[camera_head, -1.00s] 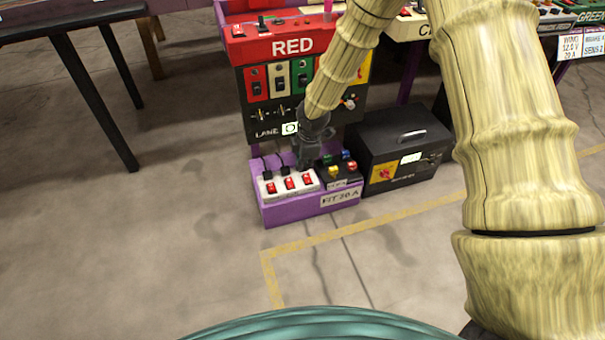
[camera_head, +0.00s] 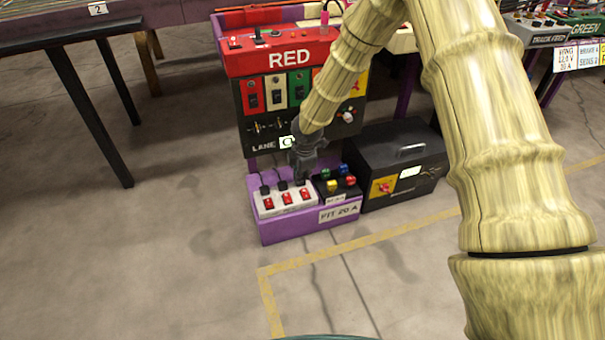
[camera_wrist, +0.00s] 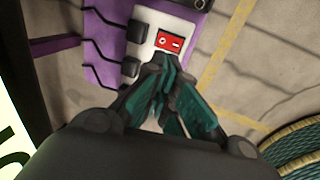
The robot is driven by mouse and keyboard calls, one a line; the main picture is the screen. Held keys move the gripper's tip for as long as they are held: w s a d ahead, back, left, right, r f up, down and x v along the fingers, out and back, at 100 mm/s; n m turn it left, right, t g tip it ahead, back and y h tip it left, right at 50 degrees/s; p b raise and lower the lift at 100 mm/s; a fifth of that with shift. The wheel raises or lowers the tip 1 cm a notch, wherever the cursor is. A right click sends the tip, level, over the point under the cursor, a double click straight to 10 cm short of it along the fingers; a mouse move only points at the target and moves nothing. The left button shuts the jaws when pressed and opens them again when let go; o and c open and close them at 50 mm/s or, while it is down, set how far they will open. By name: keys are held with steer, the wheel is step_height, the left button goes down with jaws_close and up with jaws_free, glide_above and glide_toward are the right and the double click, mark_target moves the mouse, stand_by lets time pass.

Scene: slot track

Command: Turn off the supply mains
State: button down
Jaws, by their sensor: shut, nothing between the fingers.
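A black supply box (camera_head: 405,165) stands on the floor with a red switch on a yellow plate (camera_head: 383,187) on its front. Left of it, a white power strip (camera_head: 284,199) with red rocker switches and black plugs sits on a purple ledge (camera_head: 290,229). My gripper (camera_head: 303,178) is shut and empty, pointing down above the right part of the strip. In the wrist view, the closed fingertips (camera_wrist: 165,65) are close beside one red rocker (camera_wrist: 170,42); I cannot tell whether they touch it. The other rockers are hidden there.
A small block with coloured knobs (camera_head: 336,185) is right of the strip. The red-topped lane panel (camera_head: 278,60) rises behind, with switches on its front. My arm covers part of it. The floor (camera_head: 180,250) in front and left is clear.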

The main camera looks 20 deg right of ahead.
mark_target(305, 194)
steer(key=b+x, duration=0.4)
steer(key=x, duration=0.4)
steer(key=shift+f, duration=0.2)
steer(key=shift+w+r+p, duration=0.1)
steer(key=shift+r+p, duration=0.05)
steer(key=shift+p, duration=0.45)
